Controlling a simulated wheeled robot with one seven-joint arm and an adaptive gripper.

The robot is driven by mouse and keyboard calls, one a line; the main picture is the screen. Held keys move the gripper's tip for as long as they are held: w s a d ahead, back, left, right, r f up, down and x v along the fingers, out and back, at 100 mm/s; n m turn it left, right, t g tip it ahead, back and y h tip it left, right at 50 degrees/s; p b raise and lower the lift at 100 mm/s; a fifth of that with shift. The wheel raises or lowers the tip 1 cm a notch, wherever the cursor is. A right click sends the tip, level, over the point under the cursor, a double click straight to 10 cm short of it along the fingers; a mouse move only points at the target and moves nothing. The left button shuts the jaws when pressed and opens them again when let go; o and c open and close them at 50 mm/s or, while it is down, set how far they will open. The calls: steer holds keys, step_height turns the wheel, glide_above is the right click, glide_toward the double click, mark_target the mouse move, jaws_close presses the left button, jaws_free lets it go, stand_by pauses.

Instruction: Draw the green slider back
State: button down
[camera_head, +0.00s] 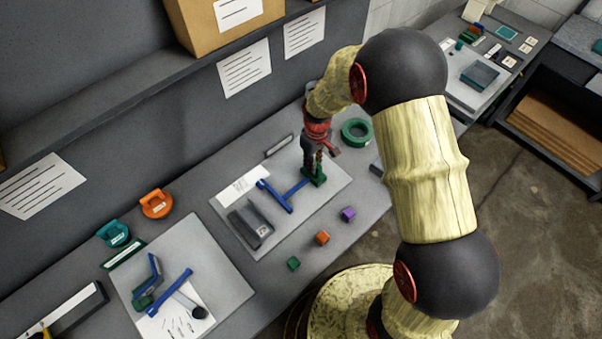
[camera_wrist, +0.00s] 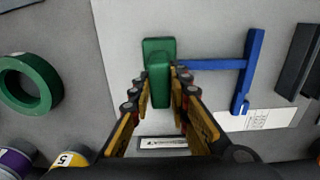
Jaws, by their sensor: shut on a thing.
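The green slider (camera_head: 318,181) sits at the right end of a blue bar on a light grey board (camera_head: 334,197). In the wrist view the green slider (camera_wrist: 157,62) is an upright-looking block between my fingers. My gripper (camera_head: 314,170) reaches down onto it from above. In the wrist view my gripper (camera_wrist: 160,84) has its two fingers closed against the slider's sides. The blue T-shaped rail (camera_head: 291,193) runs left from the slider to a blue crosspiece; it also shows in the wrist view (camera_wrist: 246,72). The slider's lower part is partly hidden by the fingers.
A grey block (camera_head: 251,225) lies left on the same board. A green tape ring (camera_head: 357,132) lies behind, right of the gripper. A second board (camera_head: 232,262) with tools is at left.

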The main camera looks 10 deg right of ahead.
steer(key=shift+w+d, duration=0.35)
steer(key=shift+d, duration=0.15)
steer(key=c, duration=1.7)
jaws_free()
steer(key=shift+w+d, duration=0.1)
steer(key=shift+d, duration=0.05)
steer(key=shift+r, duration=0.1)
step_height(320, 180, up, 12)
steer(key=shift+f, duration=0.1)
